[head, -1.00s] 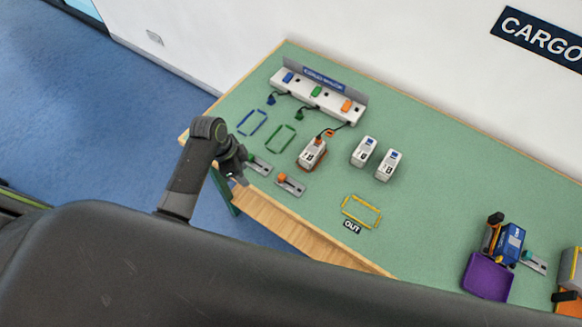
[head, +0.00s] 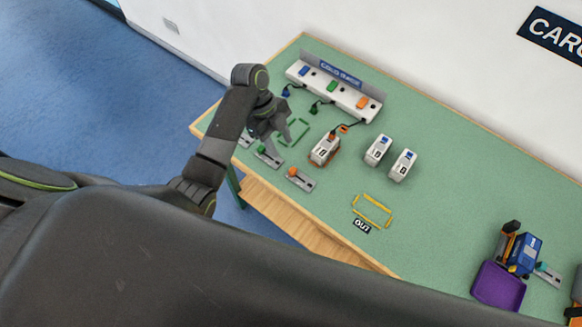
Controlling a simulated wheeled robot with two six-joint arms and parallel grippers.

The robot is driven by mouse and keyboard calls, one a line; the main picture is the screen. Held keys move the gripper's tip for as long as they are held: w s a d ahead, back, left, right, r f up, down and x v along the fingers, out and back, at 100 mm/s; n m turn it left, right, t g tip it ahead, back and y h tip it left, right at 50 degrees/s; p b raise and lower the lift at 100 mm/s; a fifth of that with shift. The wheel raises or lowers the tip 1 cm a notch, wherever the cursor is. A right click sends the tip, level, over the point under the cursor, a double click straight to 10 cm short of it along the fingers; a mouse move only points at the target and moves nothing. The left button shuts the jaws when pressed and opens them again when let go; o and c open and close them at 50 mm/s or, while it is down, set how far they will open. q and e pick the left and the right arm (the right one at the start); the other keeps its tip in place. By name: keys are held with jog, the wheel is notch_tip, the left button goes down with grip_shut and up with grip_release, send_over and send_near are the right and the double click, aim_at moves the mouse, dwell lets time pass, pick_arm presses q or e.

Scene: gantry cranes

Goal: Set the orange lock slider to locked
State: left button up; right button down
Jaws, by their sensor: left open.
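The orange lock slider (head: 301,180) is a small grey plate near the front edge of the green table. Its orange knob (head: 293,171) sits at the plate's left end. A white container (head: 322,151) with an orange base stands just behind it. My left gripper (head: 287,131) is open and empty, in front of the green outline in the head view. It is to the upper left of the orange slider and apart from it. My right gripper does not show.
A green-knobbed slider (head: 269,157) lies left of the orange one, near my gripper. A white socket rack (head: 334,91) with cables stands behind. Two white containers (head: 378,150) and a yellow outline (head: 372,210) are to the right. A purple tray (head: 498,287) lies farther right.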

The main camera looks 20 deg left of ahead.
aim_at(293, 170)
pick_arm(q)
jog(key=x, duration=1)
jog(key=shift+f+p, duration=0.1)
jog(key=shift+p, duration=0.2)
grip_shut()
